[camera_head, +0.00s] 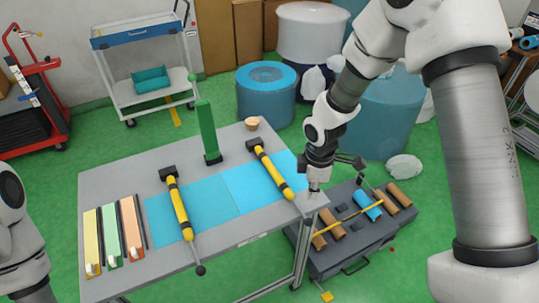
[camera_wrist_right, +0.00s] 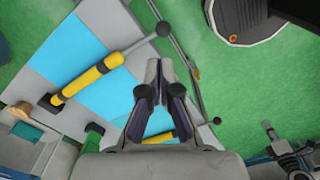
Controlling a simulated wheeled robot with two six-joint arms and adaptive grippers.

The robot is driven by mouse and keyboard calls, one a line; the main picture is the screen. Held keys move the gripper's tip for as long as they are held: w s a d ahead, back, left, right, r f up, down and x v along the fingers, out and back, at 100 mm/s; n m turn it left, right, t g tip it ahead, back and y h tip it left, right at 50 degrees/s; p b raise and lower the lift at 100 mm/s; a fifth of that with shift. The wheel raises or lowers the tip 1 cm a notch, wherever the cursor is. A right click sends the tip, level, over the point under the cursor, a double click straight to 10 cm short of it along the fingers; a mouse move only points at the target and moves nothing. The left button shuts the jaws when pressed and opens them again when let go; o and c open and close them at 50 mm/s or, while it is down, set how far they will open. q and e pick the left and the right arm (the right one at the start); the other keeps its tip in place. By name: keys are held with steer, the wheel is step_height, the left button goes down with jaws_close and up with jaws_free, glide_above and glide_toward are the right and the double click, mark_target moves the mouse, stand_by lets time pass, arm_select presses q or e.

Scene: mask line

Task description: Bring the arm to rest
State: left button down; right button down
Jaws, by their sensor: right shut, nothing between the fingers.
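My right arm comes in from the upper right in the head view, and its gripper (camera_head: 315,192) points down by the right corner of the grey table (camera_head: 120,185). In the right wrist view the two fingers of this gripper (camera_wrist_right: 159,70) lie together, with nothing between them. The gripper is above or beside the table edge; I cannot tell whether it touches. Only a part of my left arm shows at the left edge of the head view, and its gripper is out of view.
Two yellow-and-black handled tools (camera_head: 180,208) (camera_head: 270,169) lie on blue mats (camera_head: 215,198). A green upright block (camera_head: 206,130) and yellow, green and orange strips (camera_head: 131,228) are on the table. A dark case (camera_head: 348,250) with rolls stands right of it. Blue barrels (camera_head: 266,95) stand behind.

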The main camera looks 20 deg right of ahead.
steer(key=shift+f, duration=0.1)
steer(key=s+a+f+m+g+b, duration=0.2)
steer(key=s+f+m+b, duration=0.1)
steer(key=s+f, duration=0.95)
steer(key=s+a+f+m+g+b, duration=0.2)
steer(key=s+a+f+m+b, duration=0.15)
steer(key=s+f, duration=0.9)
steer(key=w+m+t, duration=0.1)
steer(key=m, duration=0.1)
steer(key=w+d+m+t, duration=0.1)
steer(key=m, duration=0.1)
steer(key=w+m+t, duration=0.2)
steer(key=m, duration=0.1)
steer(key=shift+d+r, duration=0.25)
steer(key=shift+r, duration=0.1)
